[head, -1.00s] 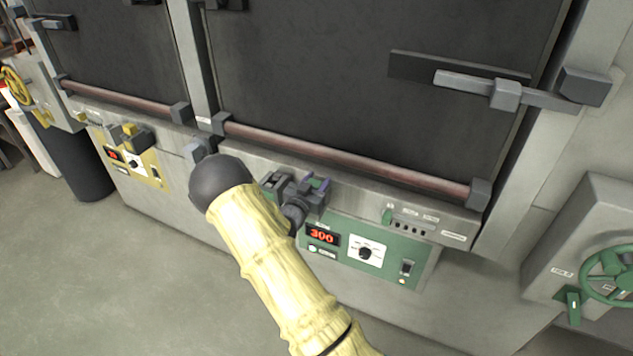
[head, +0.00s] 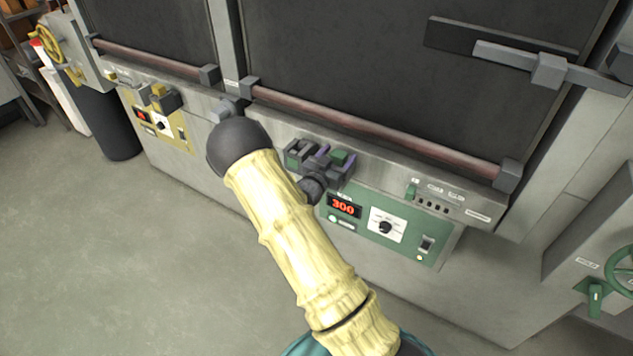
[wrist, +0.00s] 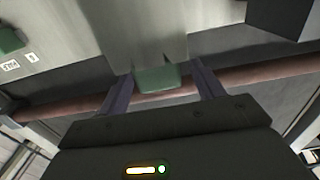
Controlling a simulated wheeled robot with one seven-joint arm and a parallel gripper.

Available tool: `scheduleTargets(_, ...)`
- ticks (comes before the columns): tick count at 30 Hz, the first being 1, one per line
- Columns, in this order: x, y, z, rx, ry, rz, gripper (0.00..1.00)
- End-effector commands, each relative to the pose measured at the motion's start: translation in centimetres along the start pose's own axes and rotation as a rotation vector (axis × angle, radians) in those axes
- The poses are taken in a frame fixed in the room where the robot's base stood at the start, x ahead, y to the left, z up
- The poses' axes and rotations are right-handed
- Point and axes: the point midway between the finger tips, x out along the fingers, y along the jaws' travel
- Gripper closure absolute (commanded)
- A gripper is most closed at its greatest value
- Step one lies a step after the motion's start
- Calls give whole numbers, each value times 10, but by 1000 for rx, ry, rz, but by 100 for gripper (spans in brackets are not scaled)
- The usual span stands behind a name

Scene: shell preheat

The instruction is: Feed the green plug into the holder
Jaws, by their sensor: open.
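The green plug (wrist: 157,77) shows in the wrist view as a small green block between the two purple fingers of my gripper (wrist: 160,72). It meets the end of a pale grey block (wrist: 135,38), which may be the holder; how deep it sits is hidden. The fingers are spread, with a gap visible on each side of the plug. My arm hides part of the ledge.
The green panel (head: 385,228) reads 300. A small green piece (head: 411,191) stands on the ledge to its right. A red-brown bar (head: 375,135) runs along the oven door. A yellow panel (head: 160,122) is at left. The floor in front is clear.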

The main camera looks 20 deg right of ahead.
Motion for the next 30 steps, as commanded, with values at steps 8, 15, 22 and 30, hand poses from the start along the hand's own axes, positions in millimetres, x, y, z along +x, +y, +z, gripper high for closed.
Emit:
scheduleTargets(8,-57,-1,3,0,-1,-3,33)
scheduleTargets(15,-105,-2,2,1,0,-4,33)
scheduleTargets(22,-140,-1,1,0,1,-1,33)
scheduleTargets(30,-146,0,0,0,1,0,33)
